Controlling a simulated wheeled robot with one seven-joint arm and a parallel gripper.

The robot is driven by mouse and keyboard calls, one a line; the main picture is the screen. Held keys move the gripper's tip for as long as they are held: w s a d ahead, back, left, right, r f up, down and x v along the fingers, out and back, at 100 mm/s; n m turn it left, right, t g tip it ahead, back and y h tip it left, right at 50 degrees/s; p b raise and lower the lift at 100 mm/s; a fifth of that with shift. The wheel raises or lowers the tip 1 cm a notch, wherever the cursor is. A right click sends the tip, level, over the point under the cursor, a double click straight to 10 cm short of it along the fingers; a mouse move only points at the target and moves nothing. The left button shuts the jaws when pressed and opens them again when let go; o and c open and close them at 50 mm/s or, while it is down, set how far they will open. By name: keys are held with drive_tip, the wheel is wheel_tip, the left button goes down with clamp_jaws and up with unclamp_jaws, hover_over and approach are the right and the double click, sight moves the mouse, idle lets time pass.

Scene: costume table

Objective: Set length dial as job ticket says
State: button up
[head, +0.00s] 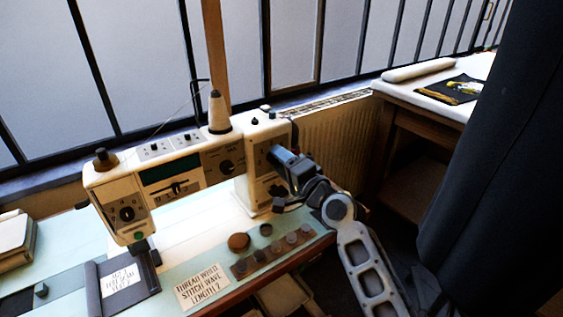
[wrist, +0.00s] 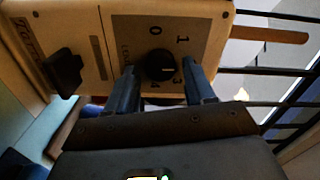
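The length dial is a black round knob (wrist: 160,65) on a grey plate (wrist: 128,32) in the wrist view, with 0, 1, 3 and 4 readable around it. A short pale mark shows on the knob's right side; the number it faces is hidden by a finger. My gripper (wrist: 160,78) is open, one finger on each side of the knob, with gaps visible. In the head view my gripper (head: 277,160) is at the right column of the cream sewing machine (head: 262,130). A paper card (head: 203,287) reads about thread, stitch wave and length, the last character looking like 2.
Other knobs (head: 127,213) (head: 227,167) sit on the machine. A strip of small round pieces (head: 275,252) lies near the table's front edge. A dark curtain (head: 505,160) hangs at right.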

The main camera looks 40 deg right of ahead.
drive_tip(key=shift+o, duration=0.3)
drive_tip(key=shift+s, duration=0.15)
drive_tip(key=s, duration=0.7)
drive_tip(key=shift+s+b, duration=0.25)
drive_tip(key=shift+b, duration=0.2)
drive_tip(key=s+a+f+n+g, duration=0.1)
drive_tip(key=s+a+f+n, duration=0.15)
drive_tip(key=s, duration=0.45)
drive_tip(key=s+a+f+n+h, duration=0.1)
drive_tip(key=s+a+f+n, duration=0.15)
drive_tip(key=s, duration=0.45)
drive_tip(key=s+a+f+n+g, duration=0.1)
drive_tip(key=s+f, duration=0.3)
drive_tip(key=s, duration=0.3)
drive_tip(key=s+a+r+n, duration=0.2)
drive_tip(key=s+n, duration=0.1)
drive_tip(key=s, duration=0.3)
drive_tip(key=s+a+r+n, duration=0.2)
drive_tip(key=s+r+n, duration=0.1)
drive_tip(key=s, duration=0.4)
drive_tip(key=s+a+r+n+g+y, duration=0.1)
drive_tip(key=s+a+r+n, duration=0.1)
drive_tip(key=s, duration=0.4)
drive_tip(key=shift+s+r+n, duration=0.4)
drive_tip(key=shift+r+n, duration=0.1)
drive_tip(key=shift+n, duration=0.3)
